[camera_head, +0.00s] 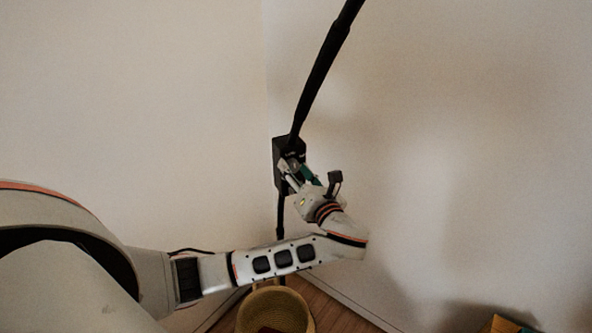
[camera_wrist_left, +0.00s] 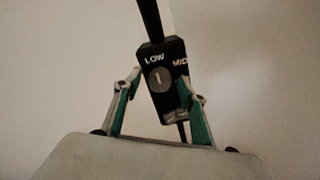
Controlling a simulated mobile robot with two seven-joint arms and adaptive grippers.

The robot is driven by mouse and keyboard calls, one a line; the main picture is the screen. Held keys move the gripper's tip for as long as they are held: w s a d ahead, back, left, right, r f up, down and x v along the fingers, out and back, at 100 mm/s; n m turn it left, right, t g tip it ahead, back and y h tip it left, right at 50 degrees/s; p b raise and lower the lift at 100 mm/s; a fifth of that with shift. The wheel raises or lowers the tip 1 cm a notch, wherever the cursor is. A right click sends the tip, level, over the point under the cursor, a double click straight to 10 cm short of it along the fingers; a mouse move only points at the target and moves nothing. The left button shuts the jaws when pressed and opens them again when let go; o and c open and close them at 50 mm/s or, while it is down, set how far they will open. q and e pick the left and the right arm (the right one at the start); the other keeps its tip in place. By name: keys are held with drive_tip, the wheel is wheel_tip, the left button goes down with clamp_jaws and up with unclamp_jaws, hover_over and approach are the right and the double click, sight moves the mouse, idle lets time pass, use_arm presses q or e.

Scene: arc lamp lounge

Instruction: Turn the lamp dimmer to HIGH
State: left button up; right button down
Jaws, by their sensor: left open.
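The black lamp dimmer box (camera_head: 279,150) hangs on the dark lamp pole in front of the wall corner. In the left wrist view the box (camera_wrist_left: 153,52) carries a round grey dial (camera_wrist_left: 160,80) with a light pointer mark, near upright. The word LOW is at its upper left and MID at its upper right. A small pale label lies low on the box, too blurred to read; I see no readable HIGH. My left gripper (camera_head: 293,168) is open, its green-sided fingers on either side of the dial (camera_wrist_left: 160,84); contact cannot be told. My right gripper is not in view.
The lamp pole (camera_head: 322,68) rises up and right from the box. A woven basket (camera_head: 295,312) stands on the wooden floor below my left arm. A colourful object (camera_head: 505,325) lies at the bottom right. Plain walls meet close behind the box.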

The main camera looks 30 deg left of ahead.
use_arm(q)
drive_tip(key=c, duration=1.1)
drive_tip(key=shift+m, duration=1)
drive_tip(key=m, duration=0.8)
drive_tip(key=shift+m, duration=0.4)
drive_tip(key=m, duration=0.3)
drive_tip(key=shift+m, duration=0.3)
drive_tip(key=m, duration=0.3)
drive_tip(key=shift+m, duration=0.3)
drive_tip(key=m, duration=0.5)
drive_tip(key=shift+m, duration=0.3)
drive_tip(key=shift+g, duration=0.3)
